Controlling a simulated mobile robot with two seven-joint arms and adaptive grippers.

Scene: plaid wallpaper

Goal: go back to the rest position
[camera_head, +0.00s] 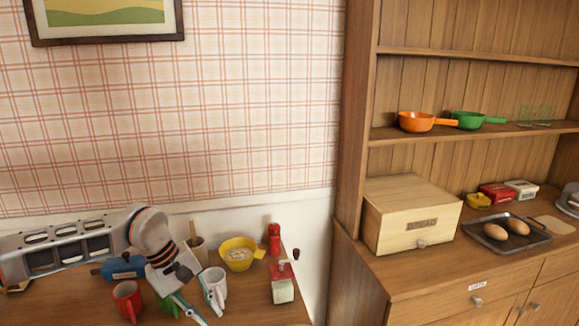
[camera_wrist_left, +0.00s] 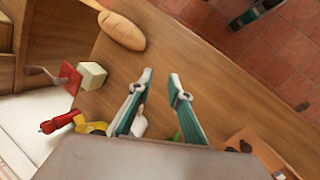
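My left gripper (camera_head: 213,315) reaches down over the left table in the head view. Its two fingers are apart with nothing between them, close to a white mug (camera_head: 213,283) and a green mug (camera_head: 167,305). In the left wrist view the left gripper (camera_wrist_left: 161,76) also shows open and empty, with bare wood between its fingertips. The white mug (camera_wrist_left: 139,124) and a bit of green (camera_wrist_left: 178,137) show beside the finger bases. My right gripper is outside the head view. A dark thing with a teal strip (camera_wrist_left: 250,16) at the wrist view's top edge may be it, too small to tell.
A red mug (camera_head: 127,300), yellow bowl (camera_head: 239,254), blue item (camera_head: 123,267), red bottle (camera_head: 274,238) and red-topped grinder (camera_head: 283,284) crowd the table. A loaf (camera_wrist_left: 122,32) lies beyond the fingertips. A wooden cupboard with a bread box (camera_head: 410,215) stands right.

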